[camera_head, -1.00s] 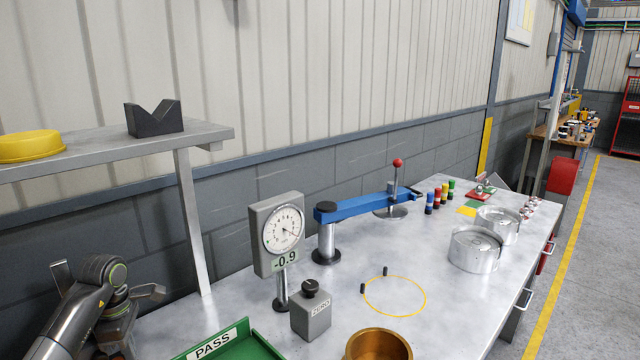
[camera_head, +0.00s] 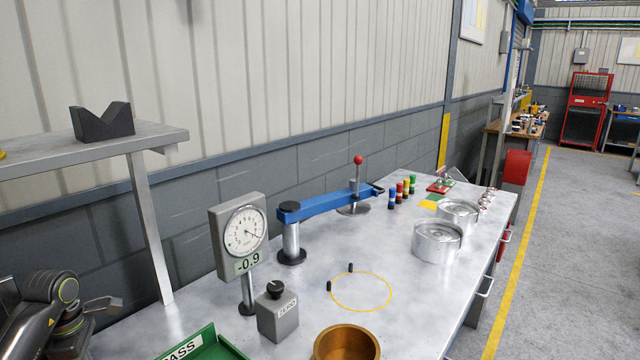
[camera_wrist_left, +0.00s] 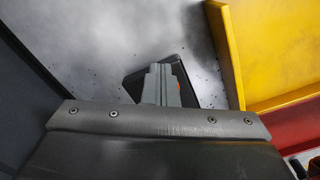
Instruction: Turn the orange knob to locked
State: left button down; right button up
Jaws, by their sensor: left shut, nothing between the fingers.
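My left gripper (camera_wrist_left: 163,72) is shut and empty in the left wrist view, its fingers together at the middle of the picture. Just behind the fingers is a dark angular part (camera_wrist_left: 134,86), mostly hidden by them. A small sliver of orange (camera_wrist_left: 177,86) shows at the right edge of the fingers; it may be the orange knob, but its shape and setting cannot be made out. I cannot tell whether the fingers touch it. In the head view part of my left arm shows at the lower left, and no orange knob is seen. My right gripper is not in view.
In the wrist view a yellow wall (camera_wrist_left: 232,45) and a red part (camera_wrist_left: 290,138) stand at right, a dark panel (camera_wrist_left: 25,75) at left. The head view's bench (camera_head: 200,305) holds a dial gauge (camera_head: 243,232), a ZERO box (camera_head: 278,316), a brass cup (camera_head: 346,345) and a blue arm (camera_head: 325,203).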

pick_arm(q)
jog(key=shift+s, duration=0.25)
jog(key=shift+s+d+p, duration=0.1)
jog(key=shift+p, duration=0.2)
jog(key=shift+s+d, duration=0.15)
jog(key=shift+s, duration=0.55)
jog(key=shift+s+d+p, duration=0.1)
jog(key=shift+d+p, duration=0.2)
jog(key=shift+p, duration=0.3)
notch_tip(320, 180, up, 6)
jog(key=p, duration=0.6)
